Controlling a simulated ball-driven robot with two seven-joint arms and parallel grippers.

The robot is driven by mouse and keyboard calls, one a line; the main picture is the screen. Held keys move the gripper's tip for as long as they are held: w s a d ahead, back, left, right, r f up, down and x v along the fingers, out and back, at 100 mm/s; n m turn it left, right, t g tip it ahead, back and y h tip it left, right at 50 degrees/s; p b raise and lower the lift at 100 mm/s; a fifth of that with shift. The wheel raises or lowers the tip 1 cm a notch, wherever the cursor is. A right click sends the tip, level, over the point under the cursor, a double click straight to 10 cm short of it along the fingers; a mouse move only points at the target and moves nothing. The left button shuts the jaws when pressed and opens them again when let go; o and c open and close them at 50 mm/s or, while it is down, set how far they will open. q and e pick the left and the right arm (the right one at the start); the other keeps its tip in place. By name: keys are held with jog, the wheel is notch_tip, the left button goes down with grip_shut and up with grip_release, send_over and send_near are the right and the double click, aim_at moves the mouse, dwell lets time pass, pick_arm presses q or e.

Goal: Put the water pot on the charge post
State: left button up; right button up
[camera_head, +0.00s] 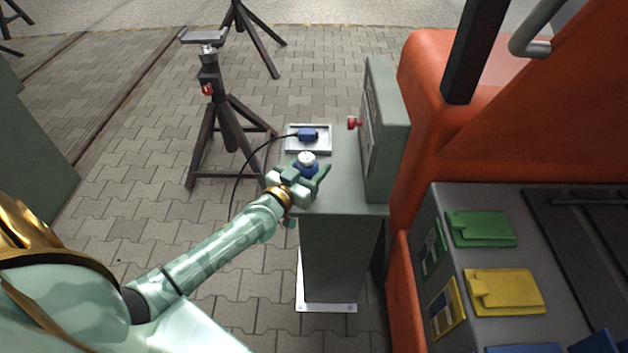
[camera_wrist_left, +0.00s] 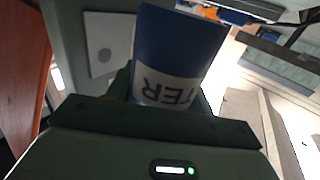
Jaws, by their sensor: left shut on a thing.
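The water pot (camera_head: 307,168) is blue with a white top. In the left wrist view the blue pot (camera_wrist_left: 180,45) has a white label reading "TER". My left gripper (camera_head: 308,180) is shut on the pot, partly hiding it in the head view. The charge post (camera_head: 342,245) is a grey-green pillar with a flat top and an upright panel at its right. The pot is at the left part of the post's top; whether it touches the top I cannot tell. My right gripper is not in view.
A pale tray (camera_head: 318,150) with a blue plug (camera_head: 308,134) and black cable sits behind the pot. A red knob (camera_head: 354,123) sticks out from the panel. A dark trestle stand (camera_head: 228,125) is at the left, and an orange body (camera_head: 430,110) closes off the right.

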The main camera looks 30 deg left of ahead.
pick_arm(q)
jog(key=shift+w+a+f+b, duration=0.1)
jog(key=shift+w+f+b, duration=0.2)
jog(key=shift+f, duration=0.15)
notch_tip(320, 180, down, 4)
jog(key=b, duration=0.3)
jog(key=shift+r, duration=0.55)
jog(key=shift+f, duration=0.15)
jog(key=o, duration=1.1)
jog(key=shift+o, duration=0.2)
